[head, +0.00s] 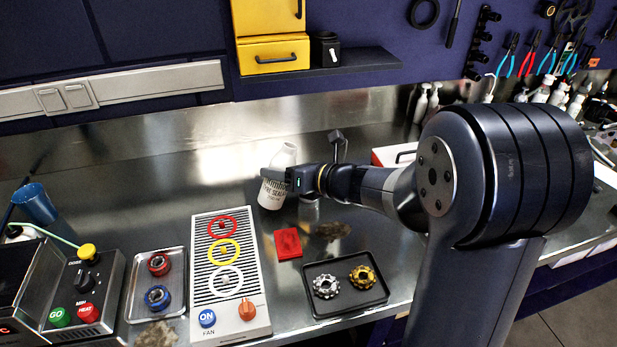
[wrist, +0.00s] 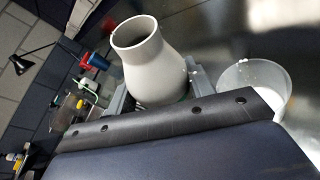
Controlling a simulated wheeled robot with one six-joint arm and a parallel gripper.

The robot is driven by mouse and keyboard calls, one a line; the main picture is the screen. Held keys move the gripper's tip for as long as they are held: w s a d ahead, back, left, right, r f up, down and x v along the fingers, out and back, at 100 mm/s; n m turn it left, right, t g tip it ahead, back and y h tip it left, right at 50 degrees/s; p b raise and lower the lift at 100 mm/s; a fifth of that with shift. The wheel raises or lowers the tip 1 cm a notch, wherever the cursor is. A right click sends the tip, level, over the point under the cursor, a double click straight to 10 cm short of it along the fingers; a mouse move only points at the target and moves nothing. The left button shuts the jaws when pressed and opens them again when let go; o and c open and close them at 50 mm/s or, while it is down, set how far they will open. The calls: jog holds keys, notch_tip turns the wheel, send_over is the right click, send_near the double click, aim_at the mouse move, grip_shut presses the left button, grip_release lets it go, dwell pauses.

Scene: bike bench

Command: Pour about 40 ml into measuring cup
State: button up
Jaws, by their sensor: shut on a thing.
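A white bottle (head: 271,193) with dark lettering, apparently sealant, is in my gripper (head: 281,178) above the bench in the head view. It leans slightly, its neck to the upper right. In the wrist view the bottle (wrist: 150,65) shows its open, uncapped mouth between the two fingers of my gripper (wrist: 158,90). The clear measuring cup (wrist: 238,78) stands beside the bottle, to its right in the wrist view, with white liquid inside. I cannot read its level. No stream shows between bottle and cup. In the head view the cup is mostly hidden beneath my gripper.
A red square (head: 288,243) and a black tray (head: 347,307) with two cogs lie in front. A fan panel (head: 229,290) with coloured rings, a tray with red and blue parts (head: 158,282) and a control box (head: 84,290) stand left. A blue cup (head: 35,204) is far left.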

jog(key=shift+s+a+r+n+h, duration=0.15)
jog(key=shift+a+r+n+h, duration=0.15)
jog(key=shift+n, duration=0.1)
jog(key=shift+s+a+f+n+h+b, duration=0.1)
jog(key=shift+f+n+h+b, duration=0.15)
jog(key=shift+f+b, duration=0.3)
jog(key=shift+s+a+f+n+h+b, duration=0.15)
jog(key=shift+f+n+b, duration=0.1)
jog(key=shift+f+b, duration=0.25)
jog(key=shift+a+n+h+b, duration=0.15)
jog(key=shift+n+h+b, duration=0.35)
jog(key=shift+n, duration=0.2)
jog(key=shift+t, duration=0.3)
